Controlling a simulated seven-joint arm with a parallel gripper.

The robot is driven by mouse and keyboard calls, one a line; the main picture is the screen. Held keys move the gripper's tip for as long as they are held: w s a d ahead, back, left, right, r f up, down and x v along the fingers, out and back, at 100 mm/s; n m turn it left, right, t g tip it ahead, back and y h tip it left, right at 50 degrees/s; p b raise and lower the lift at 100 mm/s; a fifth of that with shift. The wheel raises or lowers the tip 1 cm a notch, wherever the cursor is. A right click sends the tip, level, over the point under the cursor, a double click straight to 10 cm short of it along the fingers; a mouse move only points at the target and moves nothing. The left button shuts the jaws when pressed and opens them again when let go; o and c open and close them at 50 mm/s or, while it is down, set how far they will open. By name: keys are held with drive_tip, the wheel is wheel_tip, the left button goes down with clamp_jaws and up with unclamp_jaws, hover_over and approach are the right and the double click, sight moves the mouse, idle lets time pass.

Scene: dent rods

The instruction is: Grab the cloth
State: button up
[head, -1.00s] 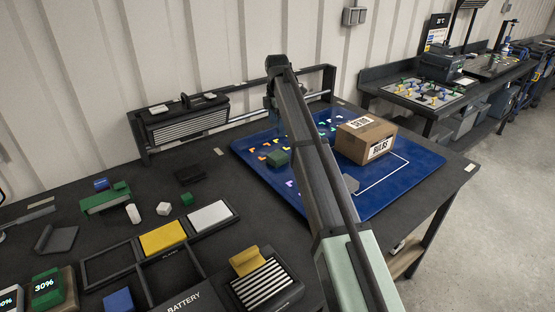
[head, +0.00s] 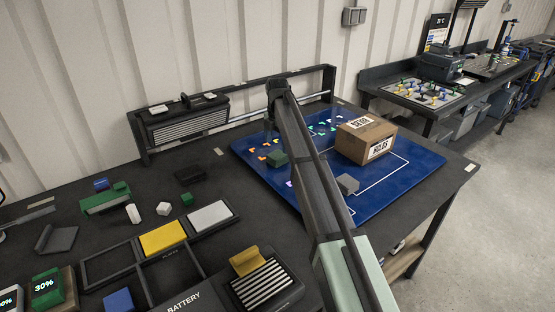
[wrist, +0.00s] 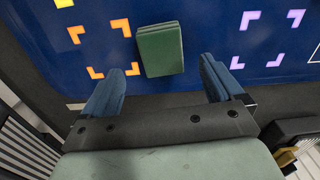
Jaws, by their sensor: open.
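The green cloth (head: 277,160), which looks like a thick folded pad, lies on the blue mat (head: 405,186) near its left side. In the wrist view the green cloth (wrist: 160,50) lies just ahead of and between my two blue fingers. My gripper (wrist: 162,66) is open and empty, with a finger to each side of the cloth's line and clear gaps on both sides. In the head view my gripper (head: 269,137) hangs just behind the cloth, small and partly hidden by my arm.
A cardboard box (head: 366,140) and a grey block (head: 348,184) stand on the mat to the right. A black rail frame (head: 301,98) runs along the back. A dark striped unit (head: 188,122) stands at the back left. Trays and small blocks fill the front left.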

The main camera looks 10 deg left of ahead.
sight(278, 155)
drive_tip(key=shift+s+d+f, duration=0.1)
drive_tip(key=shift+f, duration=3.1)
drive_tip(key=c, duration=1)
